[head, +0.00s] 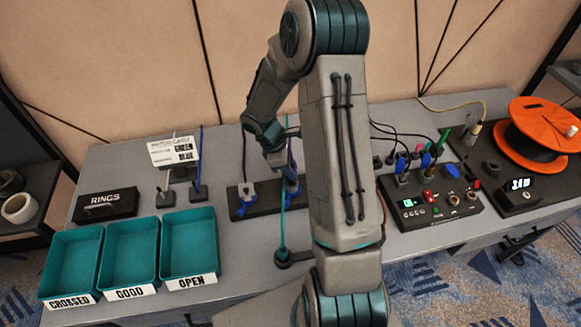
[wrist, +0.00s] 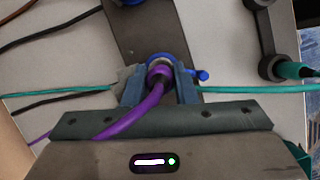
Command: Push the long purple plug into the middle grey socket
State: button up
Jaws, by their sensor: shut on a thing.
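In the wrist view my gripper (wrist: 159,84) is shut on the purple plug (wrist: 160,72), whose purple cable (wrist: 125,122) runs down to the left. The plug's front end points at a blue ring with a side knob (wrist: 202,75) at the end of a dark strip (wrist: 145,25). The picture does not show whether the plug is inside a socket; the fingers hide the join. In the head view my gripper (head: 290,186) is small and partly covered by my arm, over a dark strip (head: 265,208). I cannot single out the middle grey socket.
A teal cable (wrist: 255,89) and dark cables pass close by my fingers. A dark fixture with round posts (wrist: 272,67) stands to the right. In the head view, teal bins (head: 131,250) lie left and a control box (head: 430,205) with cables lies right.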

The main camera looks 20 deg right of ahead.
jog(key=shift+f, duration=0.25)
jog(key=shift+f+b, duration=0.3)
jog(key=shift+b, duration=0.15)
jog(key=shift+f, duration=0.15)
dwell(0.3)
jog(key=shift+f+b, duration=0.45)
jog(key=shift+b, duration=0.05)
jog(key=shift+f, duration=0.25)
jog(key=shift+f+b, duration=0.2)
jog(key=shift+b, duration=0.2)
dwell(0.4)
jog(key=o, duration=1.1)
jog(key=shift+r, duration=0.1)
jog(key=shift+c, duration=0.2)
